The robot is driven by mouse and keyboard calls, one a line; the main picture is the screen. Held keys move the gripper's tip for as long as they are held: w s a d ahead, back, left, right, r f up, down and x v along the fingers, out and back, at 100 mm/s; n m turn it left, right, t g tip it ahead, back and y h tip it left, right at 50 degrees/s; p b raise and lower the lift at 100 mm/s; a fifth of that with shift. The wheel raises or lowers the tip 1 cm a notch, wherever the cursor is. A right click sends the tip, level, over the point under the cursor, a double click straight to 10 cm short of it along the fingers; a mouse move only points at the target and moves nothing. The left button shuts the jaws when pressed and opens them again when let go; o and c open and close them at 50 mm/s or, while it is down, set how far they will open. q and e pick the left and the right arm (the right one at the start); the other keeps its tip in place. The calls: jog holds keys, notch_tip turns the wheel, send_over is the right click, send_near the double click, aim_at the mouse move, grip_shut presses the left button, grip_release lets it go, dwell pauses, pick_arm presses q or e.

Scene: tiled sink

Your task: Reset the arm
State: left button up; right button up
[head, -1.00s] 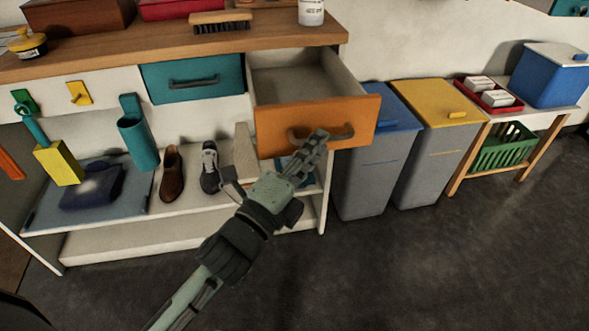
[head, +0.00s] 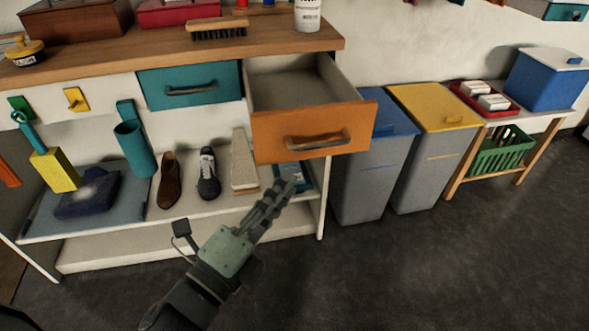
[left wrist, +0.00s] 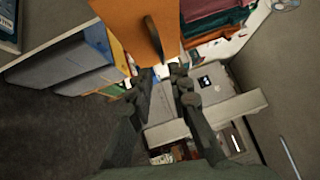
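My left gripper (head: 284,187) is below and in front of the open orange drawer (head: 310,130), clear of its grey handle (head: 316,142). In the left wrist view the two fingers (left wrist: 161,74) stand apart, with nothing held between them. That view also shows the orange drawer front (left wrist: 135,22) and its handle (left wrist: 155,40) just beyond the fingertips. The drawer is pulled out and its visible inside is empty. My right gripper is in neither view.
Grey bins with a blue lid (head: 392,122) and a yellow lid (head: 432,107) stand right of the drawer. Shoes (head: 208,174) are on the lower shelf, left of my gripper. A low table (head: 540,124) stands farther right. The dark floor (head: 400,270) in front is clear.

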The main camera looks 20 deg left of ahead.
pick_arm(q)
jog(key=a+f+n+g+y, duration=0.35)
jog(key=a+f+n, duration=0.2)
jog(key=f, duration=0.55)
jog(key=a+f+n+g+y, duration=0.2)
jog(key=a+f+n+g, duration=0.2)
jog(key=f+n, duration=0.45)
jog(key=s+a+f+n+g, duration=0.1)
jog(key=s+f+n+g, duration=0.5)
jog(key=f, duration=0.9)
jog(key=s+g, duration=0.2)
jog(key=s, duration=0.1)
jog(key=shift+a, duration=0.15)
